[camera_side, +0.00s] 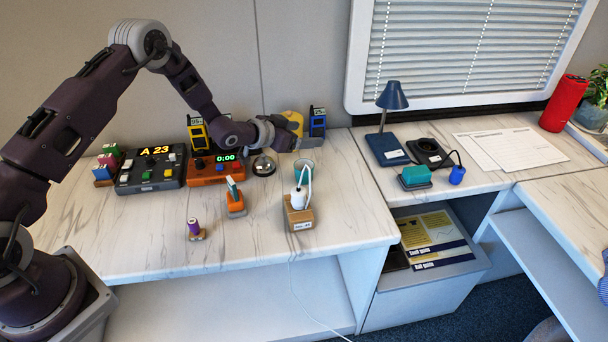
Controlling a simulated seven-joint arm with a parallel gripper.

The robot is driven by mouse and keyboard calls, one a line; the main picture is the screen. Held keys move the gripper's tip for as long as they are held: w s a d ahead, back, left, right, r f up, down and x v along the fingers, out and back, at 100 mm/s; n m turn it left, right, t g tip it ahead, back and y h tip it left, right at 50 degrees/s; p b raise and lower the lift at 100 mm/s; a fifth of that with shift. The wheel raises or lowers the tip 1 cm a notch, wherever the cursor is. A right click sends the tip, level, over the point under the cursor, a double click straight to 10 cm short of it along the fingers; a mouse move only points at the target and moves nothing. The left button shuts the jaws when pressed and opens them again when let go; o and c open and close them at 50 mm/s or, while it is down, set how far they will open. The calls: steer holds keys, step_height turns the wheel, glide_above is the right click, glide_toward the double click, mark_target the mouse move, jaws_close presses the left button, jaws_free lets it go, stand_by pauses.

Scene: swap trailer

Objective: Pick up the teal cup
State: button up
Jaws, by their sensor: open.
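The teal cup (308,164) stands on the marble-patterned counter, partly hidden behind a white plug-like thing on a wooden block. Its rim and upper side show. My gripper (303,137) is above and just behind the cup, pointing to the right, with its jaws open. It appears apart from the cup and holds nothing that I can see.
The wooden block (299,218) with the white thing and its cable stands right in front of the cup. An orange holder (236,204) is to the left. Two handheld meters, one yellow (197,134) and one blue (318,122), stand behind. Counter to the cup's right is clear.

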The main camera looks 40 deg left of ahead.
mark_target(311, 165)
steer(key=shift+h, duration=0.3)
steer(key=f, duration=1)
steer(key=shift+s+d+f, duration=0.15)
steer(key=shift+d, duration=0.2)
steer(key=shift+x, duration=1.2)
steer(key=shift+w+d+f, duration=0.1)
steer(key=shift+w+f, duration=0.2)
steer(key=c, duration=1.5)
